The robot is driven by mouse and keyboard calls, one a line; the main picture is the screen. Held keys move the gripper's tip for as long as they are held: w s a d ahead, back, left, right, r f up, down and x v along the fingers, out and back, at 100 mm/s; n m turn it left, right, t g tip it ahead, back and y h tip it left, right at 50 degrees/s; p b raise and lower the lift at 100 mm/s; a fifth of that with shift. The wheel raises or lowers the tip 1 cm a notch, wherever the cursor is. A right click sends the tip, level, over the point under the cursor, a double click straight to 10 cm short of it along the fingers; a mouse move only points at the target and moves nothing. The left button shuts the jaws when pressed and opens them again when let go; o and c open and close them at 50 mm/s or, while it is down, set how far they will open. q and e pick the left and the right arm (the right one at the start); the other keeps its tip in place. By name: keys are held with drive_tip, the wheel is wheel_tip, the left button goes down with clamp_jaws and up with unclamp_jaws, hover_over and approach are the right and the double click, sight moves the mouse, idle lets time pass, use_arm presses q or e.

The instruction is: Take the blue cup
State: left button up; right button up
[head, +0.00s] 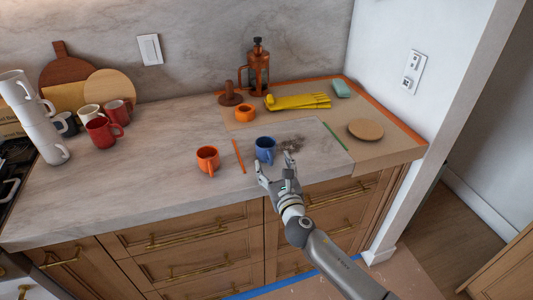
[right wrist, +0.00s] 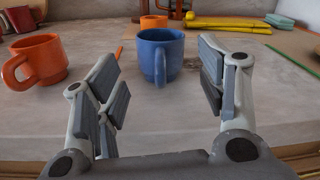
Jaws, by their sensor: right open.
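The blue cup (head: 265,149) stands upright on the counter near its front edge, with its handle toward the front. My right gripper (head: 274,166) is open and empty, just in front of the cup. In the right wrist view the blue cup (right wrist: 160,55) stands ahead, between the lines of the two open fingers (right wrist: 158,85), its handle facing me. The fingers look apart from the cup. My left gripper is not in view.
An orange cup (head: 207,159) stands left of the blue cup, with an orange stick (head: 239,156) between them. A dark crumbly patch (head: 292,145) lies to the right. Behind are an orange ring-like cup (head: 245,113), yellow gloves (head: 298,101) and a French press (head: 258,70). Stacked white mugs (head: 40,125) stand far left.

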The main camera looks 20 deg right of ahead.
sight(271, 159)
drive_tip(key=shift+w+f, duration=0.15)
drive_tip(key=shift+w, duration=2.5)
drive_tip(key=shift+s, duration=0.1)
clamp_jaws()
